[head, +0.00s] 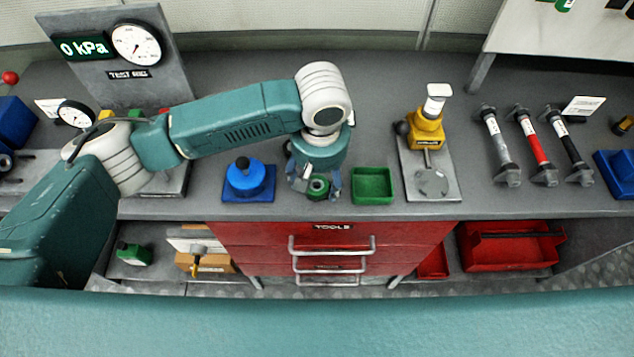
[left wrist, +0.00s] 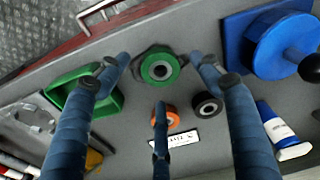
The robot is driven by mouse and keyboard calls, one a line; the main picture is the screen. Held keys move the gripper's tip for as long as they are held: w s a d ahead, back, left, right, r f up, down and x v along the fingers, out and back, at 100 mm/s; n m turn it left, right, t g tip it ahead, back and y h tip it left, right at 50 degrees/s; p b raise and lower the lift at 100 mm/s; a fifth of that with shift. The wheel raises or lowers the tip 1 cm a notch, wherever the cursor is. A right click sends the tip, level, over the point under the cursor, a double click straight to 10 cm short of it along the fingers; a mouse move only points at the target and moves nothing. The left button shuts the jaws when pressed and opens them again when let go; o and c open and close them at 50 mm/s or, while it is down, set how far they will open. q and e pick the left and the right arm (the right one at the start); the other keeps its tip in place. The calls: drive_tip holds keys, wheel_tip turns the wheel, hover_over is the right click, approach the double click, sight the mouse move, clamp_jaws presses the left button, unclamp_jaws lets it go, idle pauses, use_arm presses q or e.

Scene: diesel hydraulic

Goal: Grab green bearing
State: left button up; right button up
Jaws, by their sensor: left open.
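The green bearing (head: 318,187) is a small green ring with a metal centre, near the front edge of the grey bench. In the left wrist view the green bearing (left wrist: 160,68) sits on a dark flat piece, between the two upper fingers. My left gripper (head: 317,184) is above it, pointing down, with its fingers spread around it. In the left wrist view my left gripper (left wrist: 158,86) is open and empty, with gaps between the fingers and the bearing. My right gripper is not in view.
A green tray (head: 372,186) stands just right of the gripper, and a blue round fixture (head: 247,179) stands to its left. An orange ring (left wrist: 165,115) and a black ring (left wrist: 207,104) lie close to the bearing. The yellow-and-grey press (head: 427,140) stands farther right.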

sight(317, 187)
use_arm(q)
drive_tip(key=shift+w+f, duration=0.15)
drive_tip(key=shift+f, duration=0.55)
drive_tip(key=shift+w+f, duration=0.1)
drive_tip(key=shift+f, duration=0.55)
drive_tip(key=c, duration=1.3)
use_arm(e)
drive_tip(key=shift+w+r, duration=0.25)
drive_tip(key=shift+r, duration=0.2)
use_arm(q)
drive_tip(key=shift+r, duration=0.1)
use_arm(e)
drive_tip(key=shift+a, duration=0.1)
